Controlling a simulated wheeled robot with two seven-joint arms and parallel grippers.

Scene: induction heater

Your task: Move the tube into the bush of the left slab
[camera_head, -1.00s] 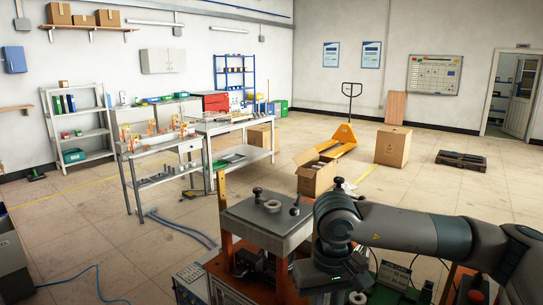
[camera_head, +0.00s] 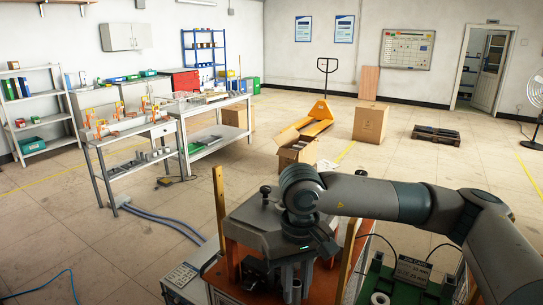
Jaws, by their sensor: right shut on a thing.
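The left slab (camera_head: 250,232) is a grey metal plate on an orange-brown frame, with a black knob (camera_head: 265,191) on it. Its ring-shaped bush is hidden behind my right arm's wrist. My right gripper (camera_head: 297,278) points down at the right front edge of the slab, partly dark and hard to make out. It is shut on a small grey piece, apparently the tube (camera_head: 297,288), seen only in part. A pale ring-shaped part (camera_head: 379,299) stands on the green surface to the right. My left gripper is out of view.
A green-topped bench (camera_head: 405,290) with a small sign (camera_head: 412,270) and black cables lies to the right. Wooden posts (camera_head: 219,205) stand beside the slab. A workbench (camera_head: 210,145), open carton (camera_head: 296,148) and yellow pallet truck (camera_head: 318,120) are farther back; open floor lies between.

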